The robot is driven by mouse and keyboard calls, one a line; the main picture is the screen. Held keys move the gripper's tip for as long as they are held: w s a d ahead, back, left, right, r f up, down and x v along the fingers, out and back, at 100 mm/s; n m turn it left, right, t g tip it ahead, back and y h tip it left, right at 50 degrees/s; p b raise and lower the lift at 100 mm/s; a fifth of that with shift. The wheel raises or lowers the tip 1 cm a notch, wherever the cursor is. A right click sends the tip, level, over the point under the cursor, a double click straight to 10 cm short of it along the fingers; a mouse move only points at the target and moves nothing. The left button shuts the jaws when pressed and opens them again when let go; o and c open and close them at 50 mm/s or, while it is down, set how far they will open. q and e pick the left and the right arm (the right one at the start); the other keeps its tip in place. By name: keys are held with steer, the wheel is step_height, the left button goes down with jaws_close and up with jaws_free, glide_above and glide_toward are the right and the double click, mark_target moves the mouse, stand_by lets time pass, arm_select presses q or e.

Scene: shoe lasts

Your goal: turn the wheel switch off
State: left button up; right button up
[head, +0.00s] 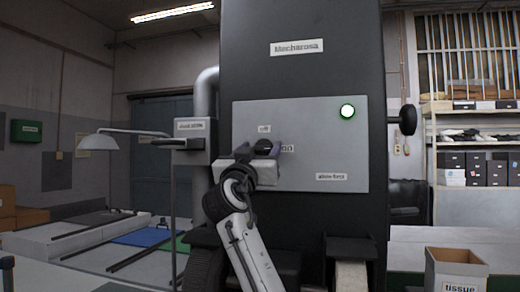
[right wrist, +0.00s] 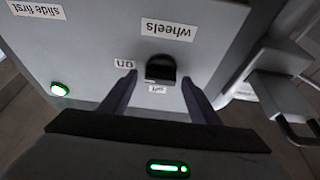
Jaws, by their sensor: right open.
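The wheel switch (right wrist: 160,69) is a black knob on a light grey panel, under an upside-down "wheels" label (right wrist: 168,30) in the right wrist view. An "on" label (right wrist: 124,64) and an "off" label (right wrist: 157,89) sit beside it. I cannot tell which label the knob points to. My right gripper (right wrist: 159,80) is open, with one finger on each side of the knob; contact is not clear. In the head view my right gripper (head: 264,150) is at the panel and largely hides the knob. My left gripper is not in view.
The panel (head: 310,160) is on a tall dark machine (head: 300,75) and has a lit green lamp (head: 347,111). A small box on a post (head: 193,140) stands left of it. A black round handle (head: 408,119) sticks out at right, near shelves (head: 475,130).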

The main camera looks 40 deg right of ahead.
steer(key=c, duration=1)
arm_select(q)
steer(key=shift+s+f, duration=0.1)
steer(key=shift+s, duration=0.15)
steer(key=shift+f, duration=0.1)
arm_select(e)
steer(key=shift+n+t+y, duration=0.3)
steer(key=shift+n, duration=0.1)
steer(key=n+t+y, duration=0.1)
steer(key=n, duration=0.2)
steer(key=n+t+y, duration=0.1)
steer(key=n, duration=0.2)
steer(key=shift+d+y, duration=0.1)
steer(key=shift+y, duration=0.3)
steer(key=n+y, duration=0.1)
steer(key=n, duration=0.2)
steer(key=n+y, duration=0.1)
steer(key=n, duration=0.2)
steer(key=shift+s+r+n+t+y, duration=0.1)
steer(key=shift+n+t+y, duration=0.2)
steer(key=shift+t, duration=0.1)
steer(key=n+y, duration=0.2)
steer(key=n, duration=0.3)
steer(key=shift+n+g+y, duration=0.5)
steer(key=shift+n+g, duration=0.4)
steer(key=shift+n, duration=1)
